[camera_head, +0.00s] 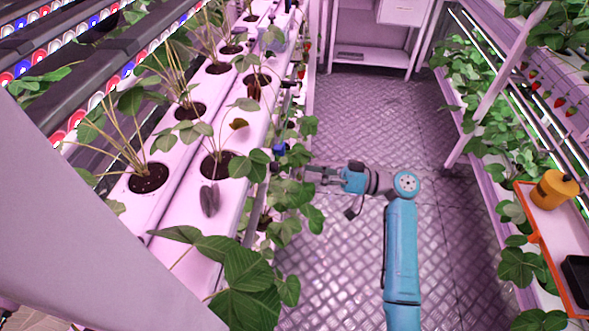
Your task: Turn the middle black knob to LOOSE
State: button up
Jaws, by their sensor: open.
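My gripper (311,175) is at the end of the blue arm, reaching left over the aisle floor toward the side of the left planter rack. Its fingers are open and nothing shows between them. A small dark knob-like part (274,167) is on the rack's side just left of the fingertips, partly hidden by leaves. A gap seems to lie between it and the fingers. Another dark part (289,84) shows farther up the same side. The knobs are too small to read any label or setting, and leaves hide much of the rack's side.
White planter channels (182,222) with strawberry plants fill the left. Leaves hang over the aisle near my gripper. A right-hand rack holds an orange-rimmed tray (541,254) with an orange canister (553,190) and a black box (577,277). The metal floor (370,115) between is clear.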

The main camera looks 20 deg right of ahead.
jog(key=shift+v, duration=2.3)
jog(key=s+a+f+m+t+h, duration=0.1)
jog(key=s+a+f+m+h, duration=0.2)
jog(key=f, duration=0.4)
jog(key=s+a+f+m+t+h, duration=0.25)
jog(key=a+f+m, duration=0.2)
jog(key=f, duration=0.35)
jog(key=s+a+f+m+g+h, duration=0.1)
jog(key=s+f+h, duration=0.3)
jog(key=s, duration=0.2)
jog(key=s+a+f+m+h, duration=0.1)
jog(key=s+f+m+h, duration=0.1)
jog(key=s+f+h, duration=0.35)
jog(key=s+r+n+t+h, duration=0.1)
jog(key=s+r+n+t, duration=0.2)
jog(key=s+r, duration=1.6)
jog(key=s+d+n, duration=0.1)
jog(key=s+n, duration=0.1)
jog(key=s, duration=0.1)
jog(key=shift+h, duration=0.4)
